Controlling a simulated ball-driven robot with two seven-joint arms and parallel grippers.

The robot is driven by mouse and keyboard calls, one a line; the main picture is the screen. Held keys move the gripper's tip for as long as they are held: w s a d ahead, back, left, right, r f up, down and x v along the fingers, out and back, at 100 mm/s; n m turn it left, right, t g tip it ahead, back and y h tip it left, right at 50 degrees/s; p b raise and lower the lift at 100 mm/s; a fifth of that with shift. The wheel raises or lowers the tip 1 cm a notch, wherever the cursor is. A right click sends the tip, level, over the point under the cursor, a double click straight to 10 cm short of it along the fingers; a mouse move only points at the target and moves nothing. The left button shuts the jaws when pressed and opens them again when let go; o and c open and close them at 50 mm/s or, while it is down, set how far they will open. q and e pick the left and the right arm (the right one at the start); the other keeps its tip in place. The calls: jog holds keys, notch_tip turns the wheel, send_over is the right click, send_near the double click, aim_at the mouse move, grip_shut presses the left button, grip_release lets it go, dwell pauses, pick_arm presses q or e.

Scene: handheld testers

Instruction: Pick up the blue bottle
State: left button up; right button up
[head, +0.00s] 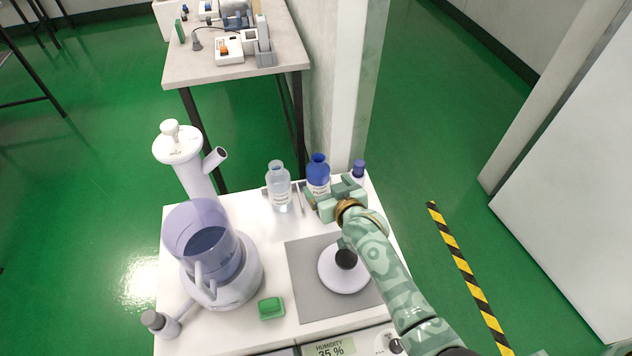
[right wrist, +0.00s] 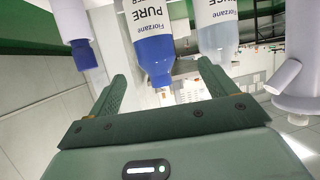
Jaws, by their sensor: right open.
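The blue bottle (head: 318,172) stands upright near the far edge of the white table, its lower part partly hidden by my right gripper. In the right wrist view the blue bottle (right wrist: 153,48) appears upside down, with a white label, ahead of the gap between the fingertips. My right gripper (head: 328,200) is open and low, just on the near side of the bottle. Its two green fingers (right wrist: 162,76) point toward the bottle with nothing held. I cannot tell whether they touch it. My left gripper is not in view.
A clear bottle (head: 279,186) stands close left of the blue one, and a smaller blue-capped bottle (head: 358,171) stands right. A grey pad (head: 305,285) bears a white round device (head: 340,277). A clear jug (head: 203,243) and green block (head: 271,308) are at left.

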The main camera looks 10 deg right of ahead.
aim_at(321, 178)
jog(key=x, duration=0.2)
jog(key=b+x, duration=0.1)
jog(key=shift+w+f, duration=0.2)
jog(key=shift+f, duration=0.25)
jog(key=shift+w+b, duration=0.3)
jog(key=shift+b, duration=0.1)
jog(key=shift+w, duration=0.25)
jog(key=w+f+b, duration=0.1)
jog(key=w+b, duration=0.1)
jog(key=w+f+b, duration=0.2)
jog(key=shift+w+r, duration=0.2)
jog(key=shift+r, duration=0.05)
jog(key=shift+s+r, duration=0.1)
jog(key=shift+r, duration=0.1)
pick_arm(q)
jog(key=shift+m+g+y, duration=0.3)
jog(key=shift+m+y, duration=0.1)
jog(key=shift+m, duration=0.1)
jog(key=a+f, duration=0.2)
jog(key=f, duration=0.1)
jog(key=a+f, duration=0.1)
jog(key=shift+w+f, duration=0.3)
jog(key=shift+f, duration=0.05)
pick_arm(e)
jog(key=c, duration=1.4)
